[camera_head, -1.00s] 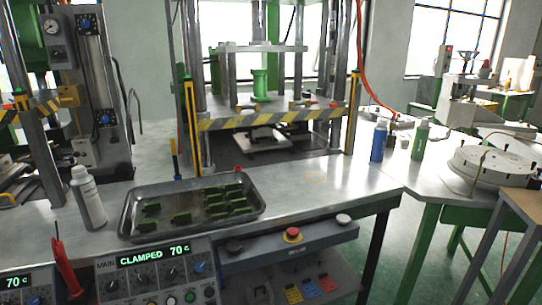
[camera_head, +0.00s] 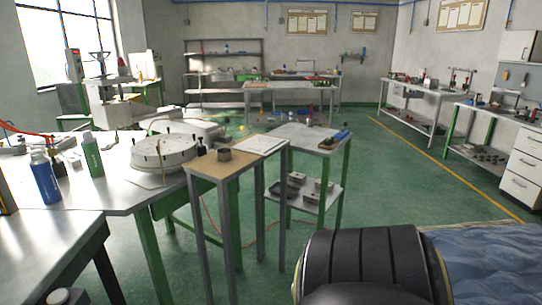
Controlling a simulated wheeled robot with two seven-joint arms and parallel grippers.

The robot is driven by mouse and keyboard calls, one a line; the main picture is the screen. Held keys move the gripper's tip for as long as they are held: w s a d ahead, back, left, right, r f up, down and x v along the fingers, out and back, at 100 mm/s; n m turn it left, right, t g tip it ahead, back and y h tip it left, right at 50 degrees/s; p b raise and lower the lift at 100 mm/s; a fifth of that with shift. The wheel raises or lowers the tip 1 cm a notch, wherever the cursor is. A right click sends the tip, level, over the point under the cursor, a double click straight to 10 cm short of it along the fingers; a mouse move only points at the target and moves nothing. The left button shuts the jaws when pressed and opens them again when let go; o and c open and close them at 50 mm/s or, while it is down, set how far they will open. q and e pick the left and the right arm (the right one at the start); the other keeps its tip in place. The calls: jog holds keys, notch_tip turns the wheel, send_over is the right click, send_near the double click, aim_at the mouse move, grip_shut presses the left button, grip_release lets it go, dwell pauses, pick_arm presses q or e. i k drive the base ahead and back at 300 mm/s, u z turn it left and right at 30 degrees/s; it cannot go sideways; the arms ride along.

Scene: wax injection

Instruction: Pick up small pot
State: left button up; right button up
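A small dark round pot (camera_head: 224,154) stands upright on the wooden top of a narrow grey stand, near the middle of the view. A small dark bottle-like thing (camera_head: 201,147) stands just to its left. Neither of my grippers is in view, and nothing touches the pot.
A round white machine (camera_head: 163,152) is left of the stand on a steel table with a blue bottle (camera_head: 45,178) and a green bottle (camera_head: 92,155). A trolley (camera_head: 310,137) stands to the right. A black ribbed shape (camera_head: 372,262) fills the lower right.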

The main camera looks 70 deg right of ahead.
aim_at(224, 155)
jog(key=z, duration=2.25)
jog(key=i, duration=2.25)
jog(key=u, duration=0.2)
